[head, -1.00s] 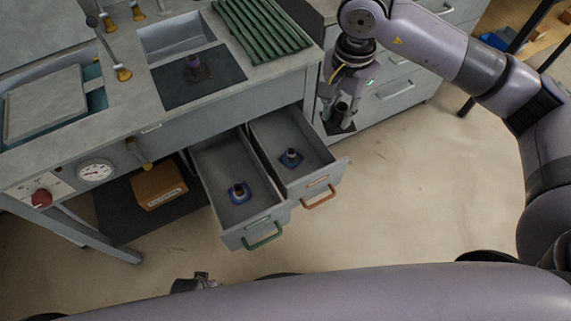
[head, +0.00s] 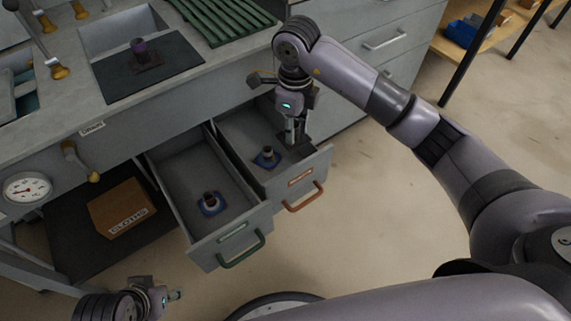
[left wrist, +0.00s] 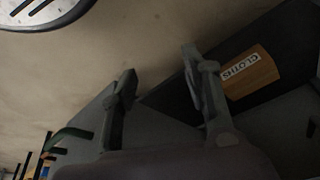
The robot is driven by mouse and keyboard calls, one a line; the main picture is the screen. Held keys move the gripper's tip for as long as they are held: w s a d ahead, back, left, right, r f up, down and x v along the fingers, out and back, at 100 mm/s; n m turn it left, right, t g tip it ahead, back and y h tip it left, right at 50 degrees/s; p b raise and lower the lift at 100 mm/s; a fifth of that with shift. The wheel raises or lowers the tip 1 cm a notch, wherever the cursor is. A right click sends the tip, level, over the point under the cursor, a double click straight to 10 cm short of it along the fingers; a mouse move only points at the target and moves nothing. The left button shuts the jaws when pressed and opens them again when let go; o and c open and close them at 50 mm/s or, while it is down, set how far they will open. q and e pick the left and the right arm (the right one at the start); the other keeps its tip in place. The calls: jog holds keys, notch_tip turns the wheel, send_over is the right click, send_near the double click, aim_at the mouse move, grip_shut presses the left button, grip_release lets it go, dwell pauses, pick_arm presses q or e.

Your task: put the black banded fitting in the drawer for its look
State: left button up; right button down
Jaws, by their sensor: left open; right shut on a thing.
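My right gripper (head: 294,130) is shut on a dark fitting (head: 298,150) with a flat base, over the right part of the right drawer (head: 311,172). The jaws hide much of it, and I cannot make out its bands. This open drawer has an orange handle (head: 304,198) and holds a dark-topped fitting on a blue base (head: 267,156). The left drawer (head: 203,256), with a green handle (head: 241,251), is also open and holds a similar blue-based fitting (head: 210,203). My left gripper (head: 165,294) is open and empty at the lower left; its fingers show in the left wrist view (left wrist: 162,85).
A purple fitting (head: 139,47) on a dark base stands on the black mat (head: 180,65) on the bench. A cloths box (head: 120,207) sits on the low shelf, also in the left wrist view (left wrist: 252,72). The floor right of the drawers is clear.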

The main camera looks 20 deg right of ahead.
notch_tip(320, 180, down, 8)
jog(key=shift+r+b, duration=0.1)
jog(key=shift+b, duration=0.55)
notch_tip(320, 180, down, 3)
jog(key=shift+f+b, duration=0.1)
jog(key=shift+b, duration=0.2)
notch_tip(320, 180, down, 3)
jog(key=shift+f+b, duration=0.2)
jog(key=shift+b, duration=0.2)
pick_arm(q)
jog(key=w+d+t+h, duration=0.1)
jog(key=w+d+t, duration=0.1)
jog(key=w+t, duration=0.2)
jog(key=shift+w+d+r, duration=0.15)
jog(key=shift+w+r, duration=0.15)
jog(key=shift+w, duration=1.4)
pick_arm(e)
jog(key=shift+f, duration=0.25)
pick_arm(q)
jog(key=shift+w+d+r, duration=0.1)
jog(key=shift+w, duration=0.15)
pick_arm(e)
jog(key=shift+f, duration=0.1)
jog(key=c, duration=1.8)
grip_release()
jog(key=o, duration=0.4)
jog(key=shift+o, duration=0.2)
